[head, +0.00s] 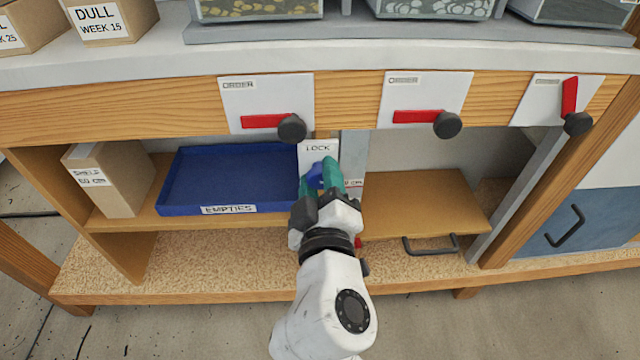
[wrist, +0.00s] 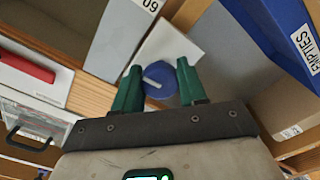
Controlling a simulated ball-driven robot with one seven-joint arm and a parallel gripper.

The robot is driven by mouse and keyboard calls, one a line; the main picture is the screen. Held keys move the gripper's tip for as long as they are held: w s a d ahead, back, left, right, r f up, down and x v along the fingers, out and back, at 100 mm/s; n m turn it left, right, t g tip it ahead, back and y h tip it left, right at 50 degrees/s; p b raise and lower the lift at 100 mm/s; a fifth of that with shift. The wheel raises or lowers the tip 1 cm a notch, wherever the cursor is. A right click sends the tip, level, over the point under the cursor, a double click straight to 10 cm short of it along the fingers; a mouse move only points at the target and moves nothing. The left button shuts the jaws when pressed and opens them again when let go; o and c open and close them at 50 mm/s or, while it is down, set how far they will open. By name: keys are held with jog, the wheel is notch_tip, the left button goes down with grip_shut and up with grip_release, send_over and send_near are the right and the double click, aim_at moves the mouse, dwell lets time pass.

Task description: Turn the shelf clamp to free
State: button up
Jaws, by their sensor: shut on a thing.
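The shelf clamp is a blue knob (head: 314,181) on a white plate (head: 318,149) marked LOCK at its top, on the post between the two shelf bays. In the wrist view the round blue knob (wrist: 158,80) shows a pale line across its face. My gripper (head: 320,174) is shut on the knob, its green fingers on either side. In the wrist view my gripper (wrist: 159,66) has one finger left and one right of it. The lower part of the plate is hidden behind my fingers, so any free mark is not visible.
A blue tray (head: 228,209) marked EMPTIES sits left of the clamp, beside a cardboard box (head: 112,178). A wooden shelf board (head: 425,198) is on the right, with a dark handle (head: 431,245) below. Red-levered white plates (head: 425,97) line the rail above.

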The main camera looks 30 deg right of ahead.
jog(key=shift+d+f+m, duration=0.2)
jog(key=shift+f+m, duration=0.05)
jog(key=shift+m, duration=0.05)
jog(key=o, duration=0.8)
jog(key=shift+o, duration=1.3)
jog(key=shift+r, duration=0.1)
jog(key=shift+a, duration=0.1)
jog(key=shift+s, duration=0.15)
jog(key=p+v, duration=0.1)
jog(key=v, duration=0.9)
jog(key=shift+s+p, duration=0.3)
jog(key=shift+p, duration=0.1)
jog(key=shift+a, duration=0.1)
